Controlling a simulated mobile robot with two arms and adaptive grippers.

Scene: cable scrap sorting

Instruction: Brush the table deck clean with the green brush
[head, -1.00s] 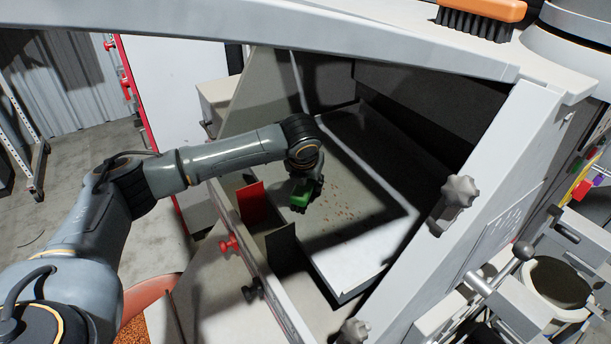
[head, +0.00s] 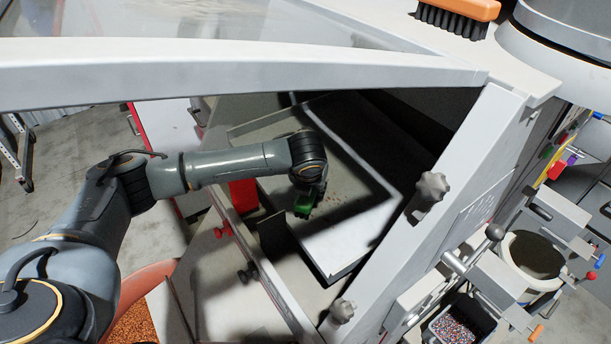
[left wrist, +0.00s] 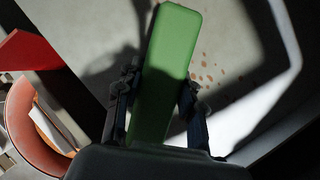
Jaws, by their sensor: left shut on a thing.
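The green brush (head: 304,205) is in my left gripper (head: 310,194), which is shut on it. In the left wrist view, the green brush (left wrist: 166,75) lies between the two fingers of the left gripper (left wrist: 155,100). The table deck (head: 345,235) is a pale tilted plate inside the machine housing, partly in shadow. I cannot tell whether the bristles touch the deck. My right gripper is not in view.
A red plate (head: 243,192) and a dark plate (head: 272,235) stand at the deck's left edge. The housing's frame bar (head: 240,70) crosses above my left arm. An orange brush (head: 458,10) lies on top of the housing. A reddish bowl (left wrist: 30,115) is below left.

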